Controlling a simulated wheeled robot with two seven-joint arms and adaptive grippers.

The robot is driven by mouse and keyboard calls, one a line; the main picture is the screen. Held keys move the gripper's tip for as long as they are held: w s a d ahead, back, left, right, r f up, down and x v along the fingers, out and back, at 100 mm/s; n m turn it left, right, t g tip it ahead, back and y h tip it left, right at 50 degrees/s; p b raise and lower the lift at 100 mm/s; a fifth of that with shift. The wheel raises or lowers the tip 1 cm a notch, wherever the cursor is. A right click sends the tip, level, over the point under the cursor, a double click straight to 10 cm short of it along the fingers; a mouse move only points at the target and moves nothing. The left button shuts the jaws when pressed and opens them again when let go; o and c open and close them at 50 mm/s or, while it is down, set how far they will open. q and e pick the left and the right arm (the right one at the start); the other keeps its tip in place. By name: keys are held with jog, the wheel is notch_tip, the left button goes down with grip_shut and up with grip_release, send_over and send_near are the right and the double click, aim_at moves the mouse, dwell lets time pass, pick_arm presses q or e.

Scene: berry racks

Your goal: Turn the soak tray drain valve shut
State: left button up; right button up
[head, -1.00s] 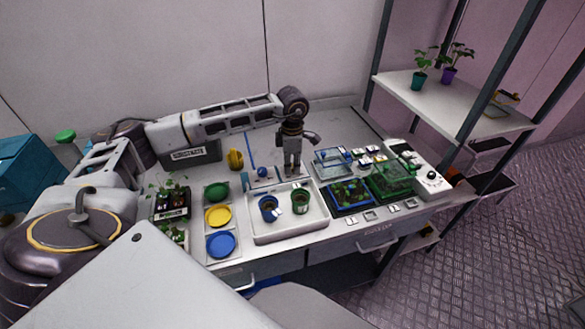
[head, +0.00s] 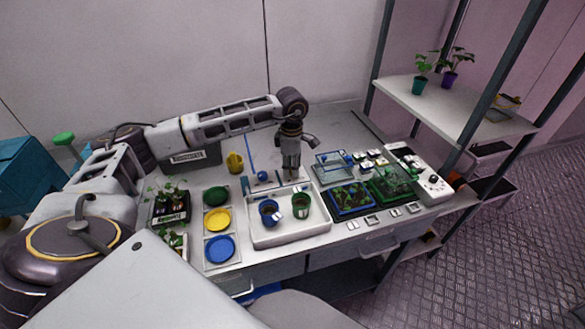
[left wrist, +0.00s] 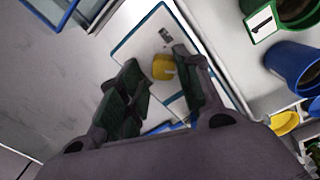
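The white soak tray (head: 258,238) stands on the bench with a blue cup (head: 268,212) and a green cup (head: 301,206) in it. My left gripper (head: 291,178) points down at the back edge of the tray and hides what is below it. In the left wrist view a small yellow knob (left wrist: 163,68), which looks like the drain valve, sits on a white panel (left wrist: 140,45) with blue edging. The left gripper's dark green fingers (left wrist: 160,88) are apart, with the knob in the gap beyond their tips. Contact cannot be told. My right gripper is not in view.
Green, yellow and blue dishes (head: 217,220) stand left of the tray. A yellow mug (head: 235,161) and a blue ball-ended rod (head: 262,176) are behind it. A blue seedling tray (head: 350,200) and a clear box (head: 333,167) stand close on the right.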

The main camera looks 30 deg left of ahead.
pick_arm(q)
jog(key=shift+o, duration=0.4)
jog(key=shift+f, duration=0.1)
jog(key=shift+d, duration=0.1)
jog(key=shift+s, duration=0.1)
notch_tip(320, 180, up, 12)
dwell(0.4)
jog(key=shift+s, duration=0.1)
dwell(0.5)
